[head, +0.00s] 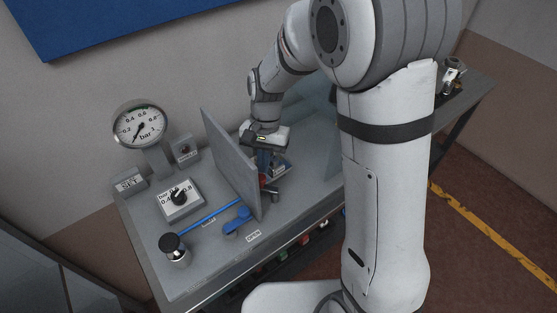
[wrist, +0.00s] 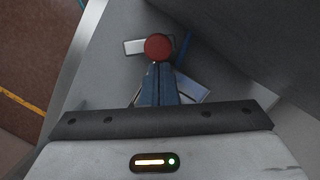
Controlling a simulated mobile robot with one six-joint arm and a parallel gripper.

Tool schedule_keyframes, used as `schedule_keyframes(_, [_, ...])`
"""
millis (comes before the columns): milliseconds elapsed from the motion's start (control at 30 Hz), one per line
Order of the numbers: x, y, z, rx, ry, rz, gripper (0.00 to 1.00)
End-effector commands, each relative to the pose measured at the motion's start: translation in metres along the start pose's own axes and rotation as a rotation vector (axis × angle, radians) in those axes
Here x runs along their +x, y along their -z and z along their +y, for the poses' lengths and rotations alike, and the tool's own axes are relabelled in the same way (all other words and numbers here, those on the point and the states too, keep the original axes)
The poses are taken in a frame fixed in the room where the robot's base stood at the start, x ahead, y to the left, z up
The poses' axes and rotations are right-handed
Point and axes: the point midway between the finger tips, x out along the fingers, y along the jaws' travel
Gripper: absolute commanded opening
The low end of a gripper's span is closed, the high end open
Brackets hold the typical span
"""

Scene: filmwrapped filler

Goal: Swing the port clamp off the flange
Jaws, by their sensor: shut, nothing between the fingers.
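A red round knob (wrist: 158,47) shows just beyond my fingertips in the wrist view. It seems to be the end of the port clamp's lever. In the head view a small red spot (head: 263,181) shows behind the upright grey panel, partly hidden. My gripper (wrist: 160,72) has blue fingers, closed together and empty, pointing at the knob. Whether they touch it I cannot tell. In the head view my gripper (head: 264,166) hangs down close to the panel's right side. The flange and the rest of the clamp are mostly hidden by my gripper and the panel.
The upright grey panel (head: 232,160) stands close left of my gripper. Left of it are a pressure gauge (head: 140,127), a dial box (head: 180,200), a black-topped knob (head: 174,247) and a blue lever (head: 237,221). The bench front edge (head: 295,240) lies nearby.

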Motion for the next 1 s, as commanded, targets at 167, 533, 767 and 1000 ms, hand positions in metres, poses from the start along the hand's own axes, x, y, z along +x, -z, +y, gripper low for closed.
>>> schedule_keyframes(167, [0.0017, -0.0045, -0.0037, -0.117, -0.028, 0.0, 0.0])
schedule_keyframes(533, [0.0024, -0.0096, -0.0059, -0.123, -0.03, 0.0, 0.0])
schedule_keyframes(767, [0.0024, -0.0101, -0.0061, -0.122, -0.029, 0.0, 0.0])
schedule_keyframes(1000, [0.0024, -0.01, -0.006, -0.121, -0.029, 0.0, 0.0])
